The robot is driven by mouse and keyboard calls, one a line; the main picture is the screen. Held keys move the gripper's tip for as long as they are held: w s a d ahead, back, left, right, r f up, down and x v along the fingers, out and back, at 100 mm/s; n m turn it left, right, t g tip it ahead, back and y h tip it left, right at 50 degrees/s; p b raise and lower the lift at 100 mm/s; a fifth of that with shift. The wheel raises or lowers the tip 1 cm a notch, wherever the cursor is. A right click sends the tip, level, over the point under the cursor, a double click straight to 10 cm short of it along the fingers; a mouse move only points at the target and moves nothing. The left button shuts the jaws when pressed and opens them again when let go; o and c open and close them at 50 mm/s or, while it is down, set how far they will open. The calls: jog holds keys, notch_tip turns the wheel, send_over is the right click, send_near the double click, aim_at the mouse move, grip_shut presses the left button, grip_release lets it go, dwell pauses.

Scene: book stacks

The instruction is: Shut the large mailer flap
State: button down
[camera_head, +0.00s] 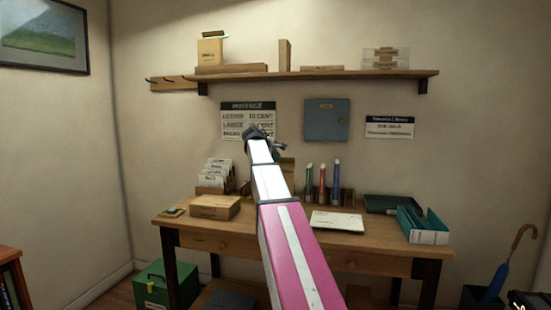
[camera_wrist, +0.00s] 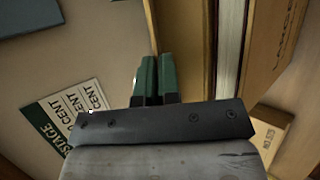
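The large mailer is mostly hidden behind my arm in the head view; a strip of brown card (camera_head: 287,168), which seems to be part of it, shows just right of the arm above the desk. In the wrist view, a brown face lettered "LARGE" (camera_wrist: 272,50) stands at the upper right, with a pale strip and a tan panel (camera_wrist: 187,35) to its left. I cannot tell which part is the flap. My gripper (camera_wrist: 156,78) has its green fingers together, with nothing seen between them. They are beside the tan panel; contact is unclear. The gripper is dark and small in the head view (camera_head: 276,147).
The desk (camera_head: 385,242) holds a wooden box (camera_head: 215,206), a card holder (camera_head: 213,178), several upright tubes (camera_head: 322,186), a white pad (camera_head: 337,221) and a teal file box (camera_head: 423,226). A postage sign (camera_head: 235,119) and blue-grey wall cabinet (camera_head: 327,120) are behind. A shelf (camera_head: 370,74) runs above.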

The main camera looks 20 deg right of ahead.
jog(key=shift+s, duration=0.1)
jog(key=shift+s+a+f+m+t+h, duration=0.15)
jog(key=shift+s+a+t+h, duration=0.1)
jog(key=shift+s+t+h, duration=0.2)
jog(key=shift+s+a+f+m+t+h, duration=0.15)
jog(key=shift+s+a+t+h, duration=0.15)
jog(key=shift+t+h, duration=0.25)
jog(key=s+m+t+h, duration=0.1)
jog(key=h, duration=0.1)
jog(key=s+a+f+t+h, duration=0.1)
jog(key=t, duration=0.1)
jog(key=shift+a+f+m+h, duration=0.1)
jog(key=shift+a+m+h, duration=0.05)
jog(key=shift+m+h, duration=0.25)
jog(key=shift+s+a+f+m+t+h, duration=0.2)
jog(key=shift+f+m+t+h, duration=0.3)
jog(key=shift+h, duration=0.55)
jog(key=shift+s+a+f+m+t+h, duration=0.1)
jog(key=shift+s+f+m+t+h, duration=0.25)
jog(key=shift+m+h, duration=0.65)
jog(key=shift+s+a+f+m+t+h, duration=0.2)
jog(key=shift+f+m+h, duration=0.35)
jog(key=shift+h, duration=0.6)
jog(key=shift+w+f, duration=0.1)
jog(key=c, duration=1.3)
grip_release()
